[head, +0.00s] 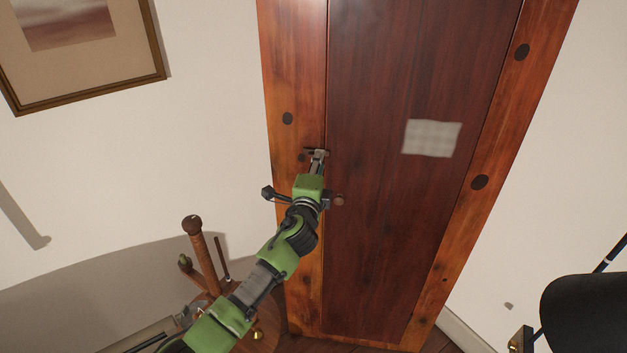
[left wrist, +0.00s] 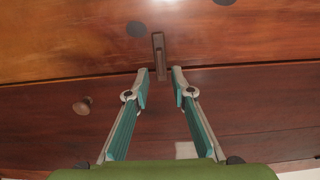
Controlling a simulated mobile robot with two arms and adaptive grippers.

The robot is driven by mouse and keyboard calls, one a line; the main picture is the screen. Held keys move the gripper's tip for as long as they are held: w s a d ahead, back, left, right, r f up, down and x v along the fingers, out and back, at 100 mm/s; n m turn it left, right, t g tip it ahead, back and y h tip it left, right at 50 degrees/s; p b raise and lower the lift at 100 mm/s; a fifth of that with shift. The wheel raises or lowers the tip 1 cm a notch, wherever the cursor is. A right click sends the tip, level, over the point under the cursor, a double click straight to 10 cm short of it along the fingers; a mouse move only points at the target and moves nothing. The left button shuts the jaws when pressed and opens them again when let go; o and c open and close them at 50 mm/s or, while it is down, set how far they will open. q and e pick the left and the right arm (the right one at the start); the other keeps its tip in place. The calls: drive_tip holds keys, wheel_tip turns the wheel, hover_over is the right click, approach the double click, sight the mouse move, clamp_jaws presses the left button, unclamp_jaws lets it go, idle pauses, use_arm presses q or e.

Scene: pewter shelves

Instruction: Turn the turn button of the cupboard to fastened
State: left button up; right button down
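The tall reddish-brown cupboard (head: 390,230) has its door (head: 420,60) flush with the frame, looking closed. The turn button (left wrist: 158,55) is a small dark bar on the frame beside the door's edge. It lies about crosswise in the head view (head: 309,151), one end at or slightly over the door seam. My left gripper (head: 318,157) is at the button, partly covering it. In the left wrist view its fingertips (left wrist: 160,73) are apart, one on each side of the button's door-side end, with gaps visible. My right gripper is not in view.
A round wooden knob (head: 338,200) is on the door just below my gripper. A pale paper (head: 432,138) is on the door. A wooden stand with posts (head: 203,258) is at lower left. A dark rounded object (head: 590,312) is at lower right. A framed picture (head: 85,85) hangs upper left.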

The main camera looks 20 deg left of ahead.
use_arm(q)
drive_tip(key=s+d, duration=0.1)
drive_tip(key=s, duration=0.8)
drive_tip(key=shift+s, duration=0.4)
